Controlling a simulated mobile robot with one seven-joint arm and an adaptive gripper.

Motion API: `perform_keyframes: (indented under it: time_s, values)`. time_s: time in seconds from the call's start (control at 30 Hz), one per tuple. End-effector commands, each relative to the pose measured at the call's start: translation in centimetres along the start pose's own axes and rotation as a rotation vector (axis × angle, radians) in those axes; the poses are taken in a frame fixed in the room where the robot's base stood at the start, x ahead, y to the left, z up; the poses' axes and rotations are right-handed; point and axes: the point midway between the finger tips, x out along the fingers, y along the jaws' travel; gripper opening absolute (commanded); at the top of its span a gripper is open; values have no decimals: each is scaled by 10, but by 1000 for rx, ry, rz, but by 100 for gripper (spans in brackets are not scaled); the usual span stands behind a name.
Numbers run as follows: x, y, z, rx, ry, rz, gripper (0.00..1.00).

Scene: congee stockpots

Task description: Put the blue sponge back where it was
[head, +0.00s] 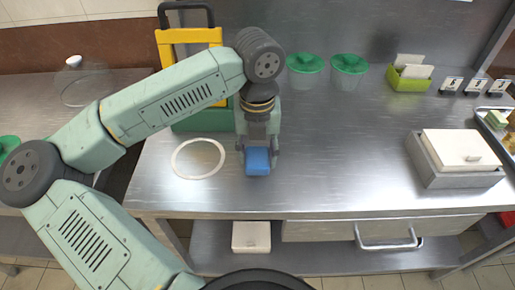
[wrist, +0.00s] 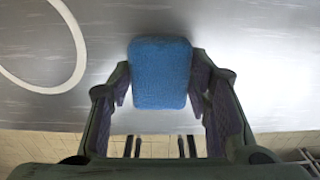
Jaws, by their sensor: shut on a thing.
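The blue sponge (head: 257,161) is between the fingers of my gripper (head: 258,155), over the steel counter near its front edge. In the wrist view the sponge (wrist: 160,72) sits upright between both fingertips (wrist: 160,85), and my gripper is shut on it. I cannot tell whether the sponge's underside touches the counter. A white ring (head: 198,158) marked on the counter lies just left of my gripper; it also shows at the upper left of the wrist view (wrist: 78,45). The ring is empty.
A grey box with a white lid (head: 460,150) stands at the right. Green-lidded containers (head: 348,65), a lime holder with cards (head: 408,80) and small numbered signs (head: 475,86) line the back. A yellow-and-green item (head: 190,36) stands behind my arm. The counter's middle is clear.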

Motion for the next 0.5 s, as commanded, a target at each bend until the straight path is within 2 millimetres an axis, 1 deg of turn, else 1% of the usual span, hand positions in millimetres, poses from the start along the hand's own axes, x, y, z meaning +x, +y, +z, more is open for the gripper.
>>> perform_keyframes:
  time_s: [0.47, 0.5]
  values:
    - [9, 0, 0, -1, -2, -1, 19]
    - [7, 0, 0, 0, -1, -1, 47]
